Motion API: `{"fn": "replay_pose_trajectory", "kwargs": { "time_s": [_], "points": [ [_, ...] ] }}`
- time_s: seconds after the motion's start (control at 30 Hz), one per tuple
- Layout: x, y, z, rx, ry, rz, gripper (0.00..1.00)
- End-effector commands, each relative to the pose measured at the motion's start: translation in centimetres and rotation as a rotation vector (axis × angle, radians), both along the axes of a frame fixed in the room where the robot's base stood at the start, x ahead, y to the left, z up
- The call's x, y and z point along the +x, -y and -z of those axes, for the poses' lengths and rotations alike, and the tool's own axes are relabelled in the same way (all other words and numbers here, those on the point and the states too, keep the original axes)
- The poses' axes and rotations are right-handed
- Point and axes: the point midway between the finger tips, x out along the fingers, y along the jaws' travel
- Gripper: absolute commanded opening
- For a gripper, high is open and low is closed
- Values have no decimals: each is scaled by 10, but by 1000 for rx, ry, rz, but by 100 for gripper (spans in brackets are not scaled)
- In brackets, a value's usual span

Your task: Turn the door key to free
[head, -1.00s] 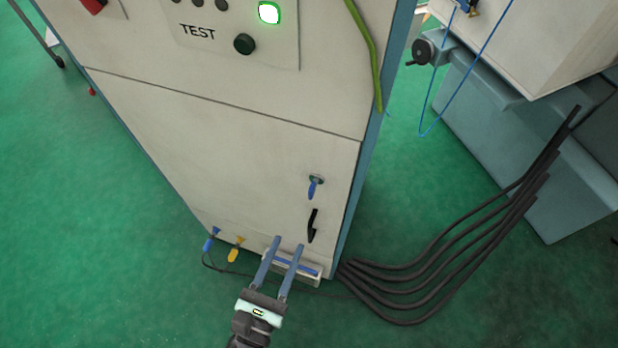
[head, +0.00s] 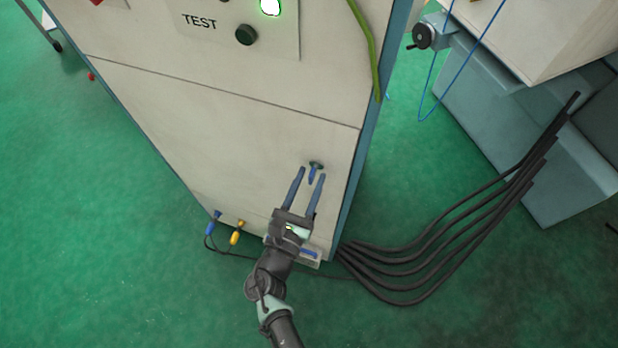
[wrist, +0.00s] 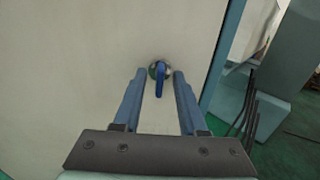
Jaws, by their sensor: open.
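The door key (head: 312,174) is a blue key in a round metal lock on the lower cabinet door (head: 200,130). In the wrist view the key (wrist: 160,80) hangs downward from the lock, slightly tilted. My gripper (head: 309,172) is open, with its two blue fingers pointing up at the lock. In the wrist view the fingertips of my gripper (wrist: 159,72) lie on either side of the key, with gaps at both sides. I cannot tell how far the tips are from the door. The black door handle below the key is hidden behind my gripper.
A blue plug (head: 212,221) and a yellow plug (head: 236,234) hang at the cabinet's lower left. Several thick black cables (head: 450,225) run along the floor at the right. A grey-blue machine base (head: 510,130) stands beyond them.

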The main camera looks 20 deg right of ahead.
Motion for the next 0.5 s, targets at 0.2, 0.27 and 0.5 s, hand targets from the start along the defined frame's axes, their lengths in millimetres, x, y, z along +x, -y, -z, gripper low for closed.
{"fn": "replay_pose_trajectory", "kwargs": {
  "time_s": [0.2,0.27,0.5],
  "points": [
    [1,1,0,0,0,0,41],
    [1,1,0,0,0,0,38],
    [1,0,0,0,0,0,0]
  ]
}}
